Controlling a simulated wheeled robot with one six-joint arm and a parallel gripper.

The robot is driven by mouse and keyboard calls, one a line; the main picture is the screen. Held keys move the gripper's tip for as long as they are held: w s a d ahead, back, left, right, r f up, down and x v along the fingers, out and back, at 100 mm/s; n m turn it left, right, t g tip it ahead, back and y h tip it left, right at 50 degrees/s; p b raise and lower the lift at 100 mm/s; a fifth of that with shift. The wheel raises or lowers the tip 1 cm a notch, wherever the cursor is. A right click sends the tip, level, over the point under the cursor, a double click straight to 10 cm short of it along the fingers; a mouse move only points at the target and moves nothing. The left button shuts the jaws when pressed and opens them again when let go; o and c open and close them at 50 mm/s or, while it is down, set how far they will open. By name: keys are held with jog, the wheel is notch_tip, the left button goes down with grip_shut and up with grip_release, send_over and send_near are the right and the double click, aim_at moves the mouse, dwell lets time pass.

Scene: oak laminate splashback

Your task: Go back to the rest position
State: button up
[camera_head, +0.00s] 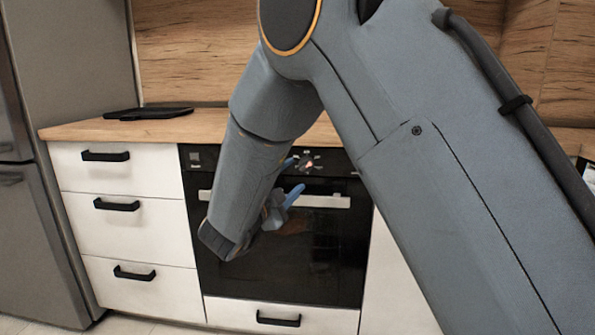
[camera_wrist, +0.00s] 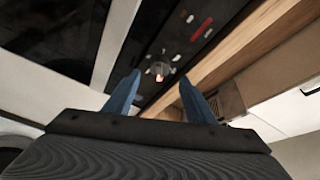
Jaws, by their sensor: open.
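My gripper (camera_head: 290,180) is in front of the black oven (camera_head: 310,255), near its control panel and handle. In the head view my arm hides much of the oven's upper part. In the wrist view my gripper (camera_wrist: 160,97) shows two blue fingers spread apart with nothing between them. Beyond the fingertips is the dark control panel (camera_wrist: 185,45) with a small lit knob (camera_wrist: 158,70). I cannot tell how far the fingertips are from the panel.
White drawers (camera_head: 130,220) with black handles stand left of the oven, and a grey fridge (camera_head: 45,245) is at the far left. A wooden worktop (camera_head: 80,131) runs above, with a flat black object (camera_head: 148,113) on it. A wooden splashback (camera_head: 185,50) is behind.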

jog(key=shift+v, duration=0.75)
